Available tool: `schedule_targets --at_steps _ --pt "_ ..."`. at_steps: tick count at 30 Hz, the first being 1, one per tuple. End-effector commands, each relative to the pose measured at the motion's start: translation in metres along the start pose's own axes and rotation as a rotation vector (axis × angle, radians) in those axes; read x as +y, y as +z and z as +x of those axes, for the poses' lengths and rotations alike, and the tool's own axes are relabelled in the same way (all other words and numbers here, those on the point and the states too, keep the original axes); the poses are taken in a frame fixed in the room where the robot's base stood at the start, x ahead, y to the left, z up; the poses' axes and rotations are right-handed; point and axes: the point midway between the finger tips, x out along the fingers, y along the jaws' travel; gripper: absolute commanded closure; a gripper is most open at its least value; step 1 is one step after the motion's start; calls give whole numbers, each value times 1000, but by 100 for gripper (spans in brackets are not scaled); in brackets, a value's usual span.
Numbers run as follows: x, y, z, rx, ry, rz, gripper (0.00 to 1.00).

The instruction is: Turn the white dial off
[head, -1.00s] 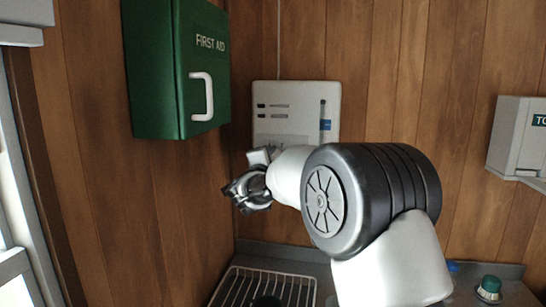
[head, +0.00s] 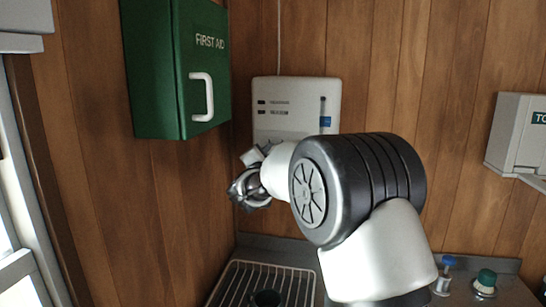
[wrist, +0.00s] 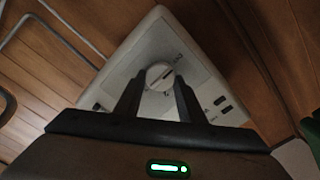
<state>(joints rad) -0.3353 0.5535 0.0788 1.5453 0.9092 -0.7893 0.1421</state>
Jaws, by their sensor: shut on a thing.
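The white dial (wrist: 160,72) is a round knob with a dark slot mark, on the front of a white wall unit (wrist: 196,66). In the wrist view my gripper (wrist: 158,84) has one dark finger on each side of the dial and is shut on it. In the head view the wall unit (head: 282,92) hangs on the wood wall, and my gripper (head: 250,187) is at its lower left. My arm hides the lower part of the unit there, and the dial cannot be seen in that view.
A green first aid box (head: 170,75) juts from the left wall above my gripper. A wire rack (head: 237,283) with a dark cup (head: 267,298) lies below. A blue-topped bottle (head: 446,276), a green-topped item (head: 485,283) and a grey dispenser (head: 512,135) are at right.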

Motion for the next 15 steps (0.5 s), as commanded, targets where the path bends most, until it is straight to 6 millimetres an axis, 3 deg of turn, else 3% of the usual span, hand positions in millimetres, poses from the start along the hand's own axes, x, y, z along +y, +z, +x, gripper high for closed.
schedule_targets --at_steps 5,6,9,15 --pt "0 0 0 1 0 -3 87" --pt "0 -1 0 1 0 -3 61" --pt "0 0 0 1 0 -2 46" --pt "0 0 0 1 0 -1 46"
